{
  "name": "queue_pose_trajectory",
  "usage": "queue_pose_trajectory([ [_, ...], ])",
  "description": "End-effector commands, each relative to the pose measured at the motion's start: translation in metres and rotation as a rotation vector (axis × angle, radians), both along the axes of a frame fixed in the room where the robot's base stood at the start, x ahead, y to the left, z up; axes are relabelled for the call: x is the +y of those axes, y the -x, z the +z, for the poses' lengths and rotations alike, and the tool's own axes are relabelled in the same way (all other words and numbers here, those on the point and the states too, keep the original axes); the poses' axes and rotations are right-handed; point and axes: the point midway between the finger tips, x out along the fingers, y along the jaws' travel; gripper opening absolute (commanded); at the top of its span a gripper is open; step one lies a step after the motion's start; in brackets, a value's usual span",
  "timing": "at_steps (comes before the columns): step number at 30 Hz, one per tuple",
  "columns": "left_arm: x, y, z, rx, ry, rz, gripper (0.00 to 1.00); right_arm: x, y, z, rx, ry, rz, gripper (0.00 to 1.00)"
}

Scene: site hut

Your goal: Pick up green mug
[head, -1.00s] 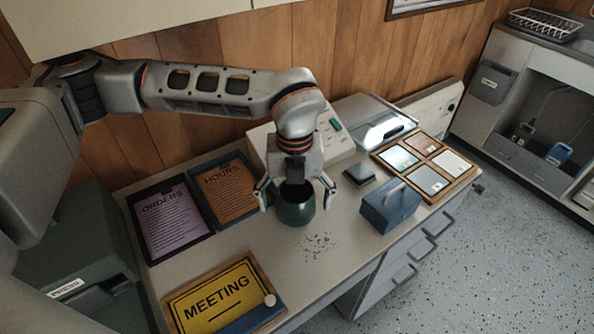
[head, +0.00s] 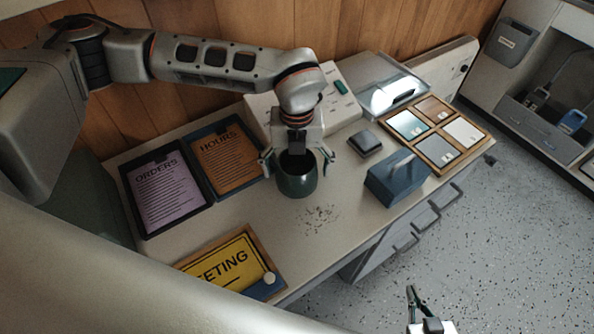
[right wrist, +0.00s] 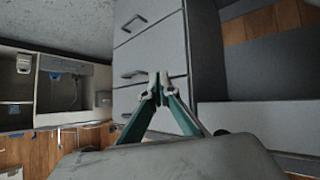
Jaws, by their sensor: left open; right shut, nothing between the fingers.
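The dark green mug (head: 298,185) stands upright on the desk, its dark opening facing up. My left gripper (head: 297,163) is open above it, pointing down, with one finger on each side of the mug's rim. I cannot tell whether the fingers touch the mug. My right gripper (head: 425,308) shows at the bottom edge of the head view, over the floor in front of the desk. In the right wrist view its green fingers (right wrist: 160,88) meet at the tips with nothing between them, in front of grey drawers.
On the desk (head: 250,215), two document trays (head: 152,226) lie left of the mug and a yellow sign (head: 228,262) in front. A blue box (head: 397,182), a small dark block (head: 365,143) and a framed panel (head: 474,150) are to the right. Dark specks lie before the mug.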

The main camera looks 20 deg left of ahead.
Motion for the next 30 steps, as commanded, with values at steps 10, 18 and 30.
queue_pose_trajectory([
  [10, 0.000, 0.000, -0.012, 0.000, 0.000, -0.001, 0.81, -0.001, -0.009, 0.004, -0.015, 0.004, 0.000, 0.00],
  [18, 0.000, 0.000, -0.012, -0.001, 0.001, -0.001, 0.37, -0.001, -0.008, 0.003, -0.014, 0.003, 0.000, 0.00],
  [30, 0.000, -0.001, 0.000, -0.003, 0.001, -0.001, 0.37, 0.001, 0.002, 0.000, 0.002, 0.000, 0.002, 0.00],
])
